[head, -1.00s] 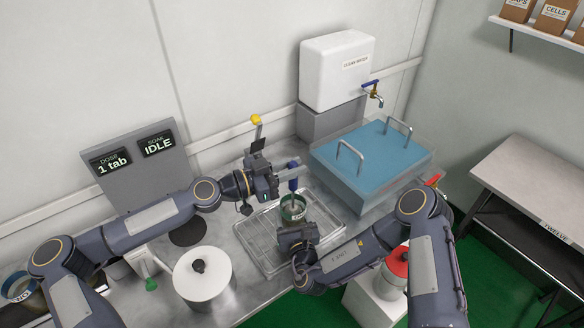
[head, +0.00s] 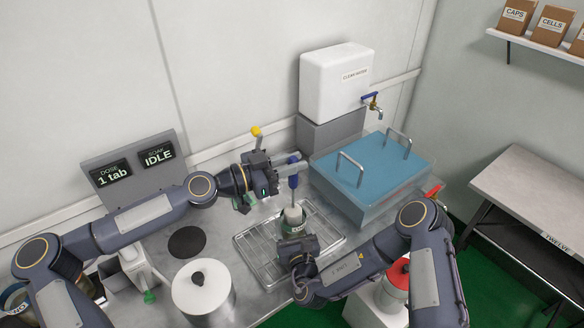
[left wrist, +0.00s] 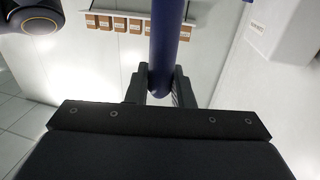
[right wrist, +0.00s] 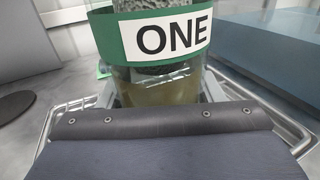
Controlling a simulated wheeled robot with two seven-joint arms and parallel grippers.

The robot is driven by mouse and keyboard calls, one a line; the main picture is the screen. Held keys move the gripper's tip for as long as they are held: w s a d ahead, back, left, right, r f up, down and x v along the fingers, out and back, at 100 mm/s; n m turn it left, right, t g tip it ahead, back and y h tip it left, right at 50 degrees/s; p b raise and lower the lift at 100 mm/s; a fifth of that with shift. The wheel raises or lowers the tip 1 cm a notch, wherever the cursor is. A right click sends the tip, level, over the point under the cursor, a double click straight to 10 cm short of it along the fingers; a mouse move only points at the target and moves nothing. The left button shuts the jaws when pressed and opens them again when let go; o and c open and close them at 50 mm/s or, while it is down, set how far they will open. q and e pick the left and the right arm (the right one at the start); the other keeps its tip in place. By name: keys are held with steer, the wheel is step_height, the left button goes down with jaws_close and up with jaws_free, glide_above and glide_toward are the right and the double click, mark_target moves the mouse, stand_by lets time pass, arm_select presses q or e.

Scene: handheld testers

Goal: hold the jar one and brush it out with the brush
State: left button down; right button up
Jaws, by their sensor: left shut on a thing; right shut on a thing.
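Jar ONE (head: 291,230) is a small clear jar with a green label, above the wire rack. Its label (right wrist: 165,38) fills the top of the right wrist view, with a murky yellowish-brown tint in the glass below. My right gripper (right wrist: 160,98) is shut around the jar's lower part. The brush has a blue handle (head: 293,178) and a pale head (head: 293,212). My left gripper (head: 290,164) is shut on the handle, which also shows in the left wrist view (left wrist: 168,50). The brush is upright, its head at the jar's mouth; grey speckled bristles seem to show inside the glass.
The wire rack (head: 256,262) lies beneath. A blue-topped tank (head: 368,165) with two handles stands right. A white lidded canister (head: 190,298) is at front, a white water container (head: 337,78) with tap at back. A display panel (head: 132,165) reads "1 tab" and "IDLE".

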mark_target(292, 179)
arm_select(q)
steer(key=shift+f, duration=0.1)
steer(key=shift+f, duration=2.4)
steer(key=shift+r, duration=2.55)
steer(key=shift+f, duration=0.1)
steer(key=shift+f, duration=2.45)
steer(key=shift+s, duration=0.7)
steer(key=shift+r, duration=2.55)
